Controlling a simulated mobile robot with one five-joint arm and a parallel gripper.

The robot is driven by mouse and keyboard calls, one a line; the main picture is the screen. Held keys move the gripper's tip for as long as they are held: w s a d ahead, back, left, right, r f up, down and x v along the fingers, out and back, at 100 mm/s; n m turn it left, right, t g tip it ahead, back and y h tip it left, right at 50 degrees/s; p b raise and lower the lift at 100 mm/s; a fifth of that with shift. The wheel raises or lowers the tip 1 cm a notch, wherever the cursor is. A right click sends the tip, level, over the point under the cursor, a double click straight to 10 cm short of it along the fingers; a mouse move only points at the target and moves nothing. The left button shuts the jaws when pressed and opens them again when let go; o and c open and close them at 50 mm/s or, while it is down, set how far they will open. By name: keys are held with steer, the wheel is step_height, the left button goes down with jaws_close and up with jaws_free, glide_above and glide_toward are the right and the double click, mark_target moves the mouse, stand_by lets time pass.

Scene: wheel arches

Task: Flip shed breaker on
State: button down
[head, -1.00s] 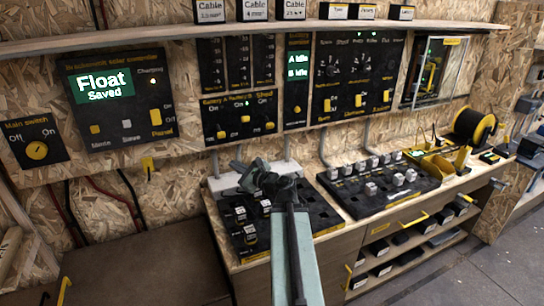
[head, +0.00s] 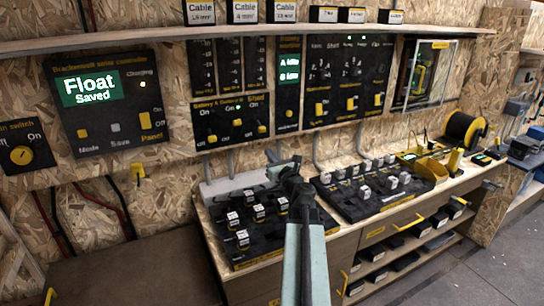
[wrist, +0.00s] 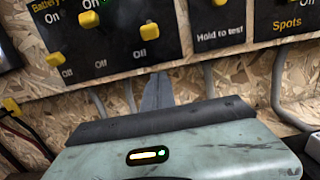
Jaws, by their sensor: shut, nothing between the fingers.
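The black breaker panel (head: 225,112) is on the wall at centre, with yellow switches labelled Battery A, Battery B and Shed. The shed breaker (head: 262,128) is its rightmost switch. It also shows in the wrist view (wrist: 149,30), low, near its Off mark. The middle switch (wrist: 89,20) sits higher, and the left one (wrist: 58,58) sits low. My gripper (head: 284,168) is below and to the right of the shed breaker in the head view. In the wrist view its shut fingers (wrist: 157,90) point up, below the panel's lower edge, with nothing held and apart from the switches.
A Hold to test panel (wrist: 218,38) adjoins on the right. Grey conduits (wrist: 97,105) run down the wall below the panels. A shelf (head: 150,38) runs above.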

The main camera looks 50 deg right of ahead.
mark_target(260, 126)
steer(key=x, duration=0.6)
steer(key=shift+w+d+p, duration=0.15)
steer(key=shift+p, duration=0.15)
steer(key=r+p, duration=0.1)
steer(key=s+r+p, duration=0.1)
steer(key=r+p, duration=0.1)
steer(key=shift+s+a+r+p, duration=0.2)
steer(key=shift+a+r+p, duration=0.1)
steer(key=shift+a+r, duration=0.05)
